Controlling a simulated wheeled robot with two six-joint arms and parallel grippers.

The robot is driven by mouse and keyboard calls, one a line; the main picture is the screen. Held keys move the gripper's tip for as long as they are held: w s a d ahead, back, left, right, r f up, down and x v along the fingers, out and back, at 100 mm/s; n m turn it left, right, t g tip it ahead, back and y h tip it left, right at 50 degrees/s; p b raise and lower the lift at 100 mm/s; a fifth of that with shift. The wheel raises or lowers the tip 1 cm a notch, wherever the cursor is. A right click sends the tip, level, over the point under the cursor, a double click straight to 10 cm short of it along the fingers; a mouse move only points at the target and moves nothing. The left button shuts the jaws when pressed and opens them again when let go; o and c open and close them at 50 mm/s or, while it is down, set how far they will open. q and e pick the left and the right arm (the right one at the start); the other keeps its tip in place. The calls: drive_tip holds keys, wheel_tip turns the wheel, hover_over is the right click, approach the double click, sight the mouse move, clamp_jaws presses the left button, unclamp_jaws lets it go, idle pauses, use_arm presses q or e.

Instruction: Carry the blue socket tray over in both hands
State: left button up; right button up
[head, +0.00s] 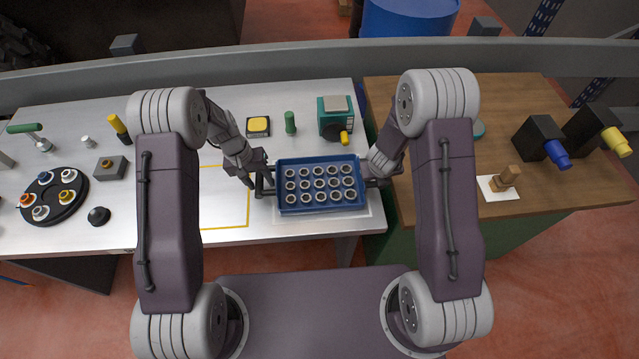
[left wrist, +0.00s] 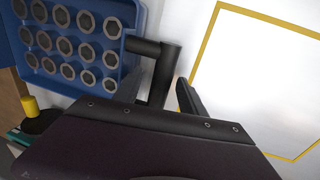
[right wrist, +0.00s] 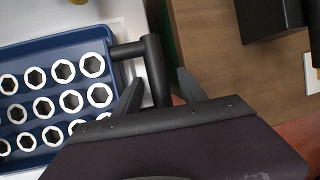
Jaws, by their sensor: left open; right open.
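The blue socket tray (head: 320,206) lies on the white table near its right end, with several round sockets standing in it in rows. It has a dark bar handle at each short end. My left gripper (head: 262,186) is open at the tray's left handle. In the left wrist view the left handle (left wrist: 160,70) reaches between the open fingers (left wrist: 160,95). My right gripper (head: 375,180) is open at the right handle. In the right wrist view the right handle (right wrist: 152,65) stands between the open fingers (right wrist: 160,90). Neither gripper grips its handle.
A yellow-outlined rectangle (head: 247,205) is marked on the white table left of the tray. A teal device (head: 336,112), a green cylinder (head: 290,123) and a yellow-topped box (head: 258,126) stand behind the tray. A round black holder (head: 55,214) is at left. A wooden bench (head: 450,200) adjoins at right.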

use_arm(q)
clamp_jaws()
use_arm(e)
clamp_jaws()
use_arm(q)
drive_tip(key=shift+w, duration=0.1)
idle(0.9)
